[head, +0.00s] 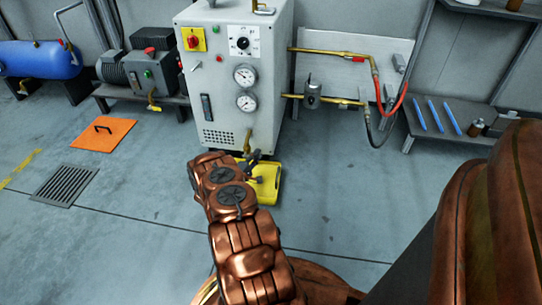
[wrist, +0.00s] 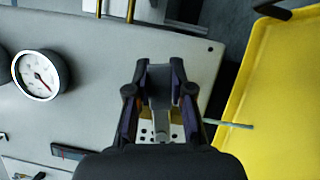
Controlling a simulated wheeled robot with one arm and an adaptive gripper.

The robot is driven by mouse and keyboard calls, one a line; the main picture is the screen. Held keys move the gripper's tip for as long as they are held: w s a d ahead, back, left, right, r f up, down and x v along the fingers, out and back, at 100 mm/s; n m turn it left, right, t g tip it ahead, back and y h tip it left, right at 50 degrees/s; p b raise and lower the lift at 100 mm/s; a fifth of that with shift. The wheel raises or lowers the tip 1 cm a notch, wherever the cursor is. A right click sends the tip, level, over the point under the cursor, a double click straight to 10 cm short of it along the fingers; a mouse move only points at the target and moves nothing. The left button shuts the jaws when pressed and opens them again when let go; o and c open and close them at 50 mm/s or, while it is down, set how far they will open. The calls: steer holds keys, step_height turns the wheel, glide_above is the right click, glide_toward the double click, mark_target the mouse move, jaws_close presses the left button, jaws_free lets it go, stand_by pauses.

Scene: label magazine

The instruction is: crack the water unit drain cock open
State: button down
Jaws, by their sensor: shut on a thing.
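The water unit (head: 222,115) is a pale grey cabinet with two round gauges, a dial and a yellow-and-red switch. Its brass drain cock (head: 248,138) sticks out low on the front, at the right. My gripper (head: 250,160) is at the cock's lower end, just above a yellow tray (head: 268,190) on the floor. In the wrist view my gripper (wrist: 159,72) is shut on a piece at the cock, mostly hidden between the fingers. I cannot tell the handle's angle.
A gauge (wrist: 40,75) and the tray's rim (wrist: 240,85) flank my gripper in the wrist view. Brass pipes and hoses (head: 330,98) run off the unit's right side. An orange mat (head: 103,135) and floor grate (head: 66,186) lie left.

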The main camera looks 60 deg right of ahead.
stand_by(0.3)
steer(key=c, duration=1)
jaws_free()
steer(key=w+a+f, duration=0.1)
steer(key=a, duration=1.1)
steer(key=shift+w, duration=0.3)
